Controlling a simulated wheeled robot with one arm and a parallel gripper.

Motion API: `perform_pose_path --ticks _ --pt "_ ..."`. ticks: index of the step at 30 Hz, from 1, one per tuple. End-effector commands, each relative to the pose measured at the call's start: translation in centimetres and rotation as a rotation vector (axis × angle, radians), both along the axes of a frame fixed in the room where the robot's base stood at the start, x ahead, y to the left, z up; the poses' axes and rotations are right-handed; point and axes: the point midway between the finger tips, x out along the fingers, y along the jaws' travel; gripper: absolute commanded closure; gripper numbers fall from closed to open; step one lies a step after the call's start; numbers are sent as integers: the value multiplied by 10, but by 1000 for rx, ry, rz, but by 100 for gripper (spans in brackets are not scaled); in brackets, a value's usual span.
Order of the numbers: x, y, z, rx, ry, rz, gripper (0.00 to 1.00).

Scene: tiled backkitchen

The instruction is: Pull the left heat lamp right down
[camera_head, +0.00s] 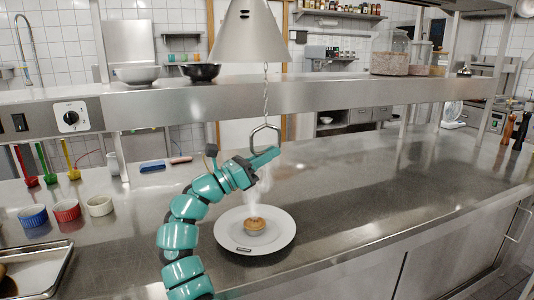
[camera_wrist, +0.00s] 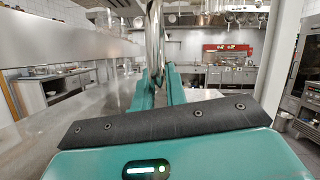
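The heat lamp (camera_head: 250,38) is a grey metal cone hanging at the top middle of the head view, above the shelf. A chain (camera_head: 265,95) hangs below it, ending in a metal pull ring (camera_head: 253,132). My gripper (camera_head: 266,157) is at the ring's lower part. In the wrist view, the ring's shiny bar (camera_wrist: 155,40) runs down between my two teal fingers (camera_wrist: 159,84), which stand close together on either side of it. They look shut on it. The exact contact is partly hidden.
A white plate (camera_head: 225,240) with a steaming small pie (camera_head: 255,226) is on the steel counter (camera_head: 370,185) below my gripper. A steel shelf (camera_head: 330,92) crosses behind the chain. Ramekins (camera_head: 67,210) and a tray (camera_head: 55,262) stand left.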

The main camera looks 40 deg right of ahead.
Motion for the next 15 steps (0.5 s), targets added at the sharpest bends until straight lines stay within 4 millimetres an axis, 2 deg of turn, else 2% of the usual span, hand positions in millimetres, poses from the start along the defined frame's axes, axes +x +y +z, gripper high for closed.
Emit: perform_pose_path --ticks 1,3,11,15 --pt "0 0 -2 1 2 0 76" --pt "0 0 -1 -1 1 1 68" --pt "0 1 0 -4 1 2 68" --pt "2 9 -3 -4 3 2 68"
